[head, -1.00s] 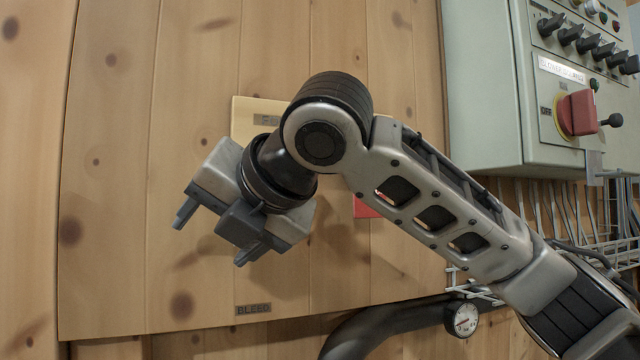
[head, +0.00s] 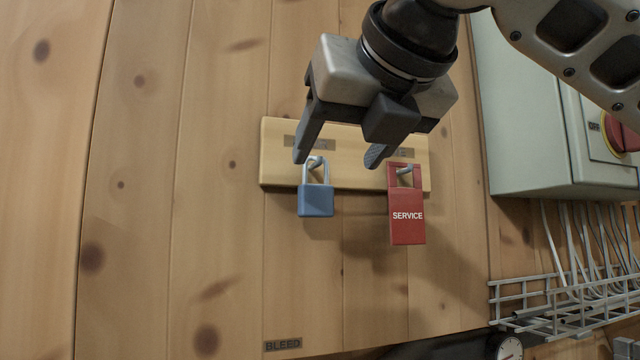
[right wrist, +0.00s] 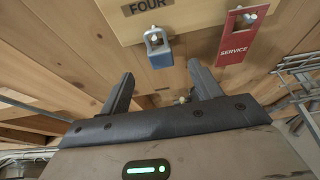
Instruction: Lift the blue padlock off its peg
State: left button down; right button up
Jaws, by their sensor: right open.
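The blue padlock (head: 316,200) hangs by its silver shackle on a peg of the pale wooden board (head: 350,180), left of the red SERVICE tag. It also shows in the right wrist view (right wrist: 158,50), ahead of the fingers and a little above the gap between them. My right gripper (head: 337,162) is open and empty. In the head view its fingers point down over the board, the left fingertip close to the padlock's shackle in the picture. In the right wrist view both fingers (right wrist: 160,85) appear apart from the padlock. My left gripper is out of view.
The red SERVICE tag (head: 407,218) hangs on a peg close to the right of the padlock. A grey-green control cabinet (head: 530,130) and a wire cable tray (head: 560,300) are at the right.

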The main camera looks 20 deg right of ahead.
aim_at(319, 185)
jog(key=x, duration=0.9)
jog(key=shift+c, duration=0.3)
jog(key=c, duration=1)
